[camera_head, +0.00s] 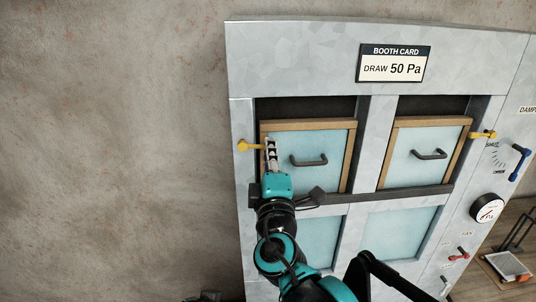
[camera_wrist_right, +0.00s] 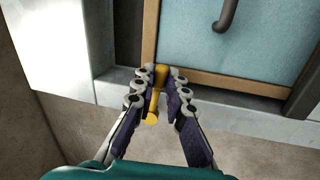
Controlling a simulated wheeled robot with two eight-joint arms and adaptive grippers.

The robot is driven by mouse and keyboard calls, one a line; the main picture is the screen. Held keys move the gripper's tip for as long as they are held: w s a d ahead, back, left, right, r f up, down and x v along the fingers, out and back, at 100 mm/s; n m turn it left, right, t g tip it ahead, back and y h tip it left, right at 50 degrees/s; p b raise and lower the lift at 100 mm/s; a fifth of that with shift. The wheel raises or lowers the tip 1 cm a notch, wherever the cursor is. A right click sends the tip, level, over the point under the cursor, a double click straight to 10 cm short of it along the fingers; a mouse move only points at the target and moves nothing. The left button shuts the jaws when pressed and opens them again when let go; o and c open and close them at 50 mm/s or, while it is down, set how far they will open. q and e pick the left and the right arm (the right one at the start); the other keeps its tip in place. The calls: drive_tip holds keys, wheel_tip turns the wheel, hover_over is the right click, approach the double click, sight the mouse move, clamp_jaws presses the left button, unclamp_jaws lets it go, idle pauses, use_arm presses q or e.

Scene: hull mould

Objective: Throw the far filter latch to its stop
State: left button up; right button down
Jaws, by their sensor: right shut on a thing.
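A yellow latch (camera_head: 248,146) sits on the grey frame at the left edge of the left filter panel (camera_head: 330,140). It points sideways toward the panel's wooden rim. My right gripper (camera_head: 271,146) is shut on this latch. In the right wrist view the yellow latch (camera_wrist_right: 152,117) lies between the fingers of my right gripper (camera_wrist_right: 160,78), over the wooden rim. The fingers hide part of it. A second yellow latch (camera_head: 483,135) sits at the right edge of the right filter panel (camera_head: 425,152). My left gripper is not in view.
Both panels have dark handles (camera_head: 309,161). A dark ledge (camera_head: 375,197) runs below them. A booth card (camera_head: 394,64) is above. A blue lever (camera_head: 520,162), a gauge (camera_head: 487,208) and red switches (camera_head: 458,253) are at the right. Bare wall (camera_head: 110,150) fills the left.

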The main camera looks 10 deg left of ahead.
drive_tip(key=shift+r+n, duration=0.35)
drive_tip(key=shift+n, duration=0.45)
drive_tip(key=shift+y, duration=0.4)
drive_tip(key=c, duration=1.5)
unclamp_jaws()
drive_tip(key=shift+c, duration=0.2)
drive_tip(key=shift+s, duration=0.1)
drive_tip(key=v, duration=1.2)
drive_tip(key=shift+r, duration=0.1)
